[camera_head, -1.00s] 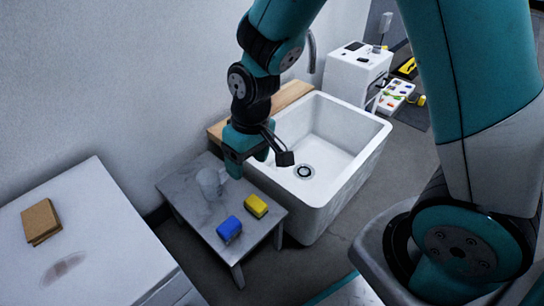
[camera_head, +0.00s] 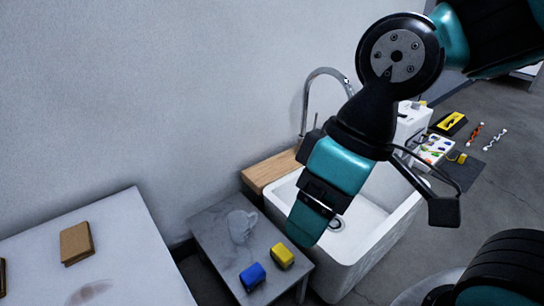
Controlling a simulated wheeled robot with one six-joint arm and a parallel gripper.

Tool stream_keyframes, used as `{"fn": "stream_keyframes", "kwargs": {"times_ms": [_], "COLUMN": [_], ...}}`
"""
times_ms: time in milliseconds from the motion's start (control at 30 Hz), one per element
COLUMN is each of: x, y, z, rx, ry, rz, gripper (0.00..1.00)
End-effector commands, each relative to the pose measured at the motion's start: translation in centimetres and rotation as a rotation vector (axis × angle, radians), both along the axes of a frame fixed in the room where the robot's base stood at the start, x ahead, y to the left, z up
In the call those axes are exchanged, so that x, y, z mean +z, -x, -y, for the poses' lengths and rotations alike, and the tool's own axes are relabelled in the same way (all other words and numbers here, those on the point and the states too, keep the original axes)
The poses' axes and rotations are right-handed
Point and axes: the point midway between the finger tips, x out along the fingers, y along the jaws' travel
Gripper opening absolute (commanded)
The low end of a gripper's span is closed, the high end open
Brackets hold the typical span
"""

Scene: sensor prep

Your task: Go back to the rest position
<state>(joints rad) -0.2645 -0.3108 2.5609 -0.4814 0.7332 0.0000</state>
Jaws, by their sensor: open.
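My gripper (camera_head: 309,222) hangs at the middle of the view, in front of the white sink, with its teal fingers pointing down. It looks empty, and the gap between its fingers is hard to make out from this side.
The white sink (camera_head: 395,232) has a curved tap (camera_head: 325,73) and a wooden board (camera_head: 272,170) beside it. A white counter (camera_head: 120,245) with a brown sponge (camera_head: 76,243) is at left. A dark mat (camera_head: 466,170) and coloured items lie on the floor behind.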

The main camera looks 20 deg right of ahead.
Motion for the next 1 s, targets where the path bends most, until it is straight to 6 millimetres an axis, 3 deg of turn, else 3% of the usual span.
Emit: {"fn": "stream_keyframes", "kwargs": {"times_ms": [267, 1000], "x": [8.4, 37.4], "y": [0.0, -0.1], "z": [0.0, 0.0], "rx": [0.000, 0.000], "ry": [-0.001, 0.000], "rz": [0.001, 0.001], "gripper": [0.67, 0.67]}}
